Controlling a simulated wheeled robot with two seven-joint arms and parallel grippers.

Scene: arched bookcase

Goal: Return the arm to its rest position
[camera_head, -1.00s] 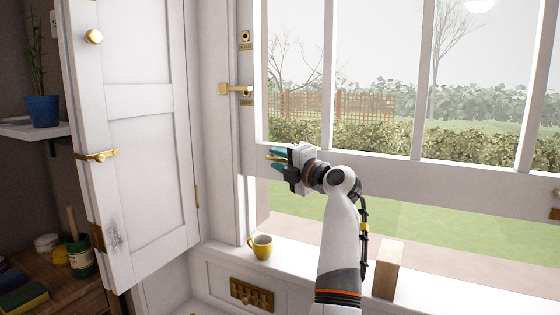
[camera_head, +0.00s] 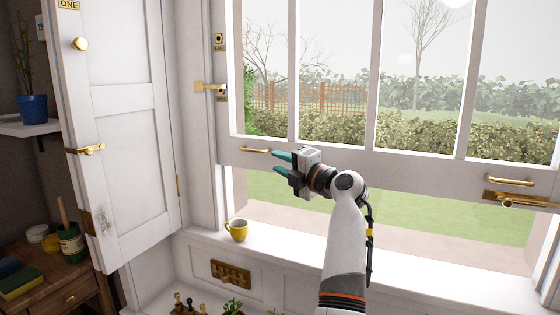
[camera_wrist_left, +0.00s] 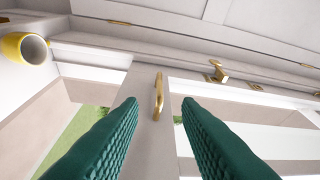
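My left gripper (camera_head: 278,162) is at the window's lower rail, its two green fingers apart and nothing between them. The brass pull handle (camera_head: 255,150) on that rail is just left of the fingertips, and a gap shows between them. In the left wrist view the handle (camera_wrist_left: 158,92) is ahead, seen between the open fingers. The window sash (camera_head: 400,170) is raised, with an open gap over the sill. My left arm stretches up from the bottom of the head view. My right gripper is not in view.
A yellow mug (camera_head: 237,231) stands on the sill (camera_head: 285,250), left of my arm. A white cupboard door (camera_head: 135,150) stands open at left. A second brass handle (camera_head: 510,181) and a latch (camera_head: 520,201) are at right. Small plants and hooks sit below the sill.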

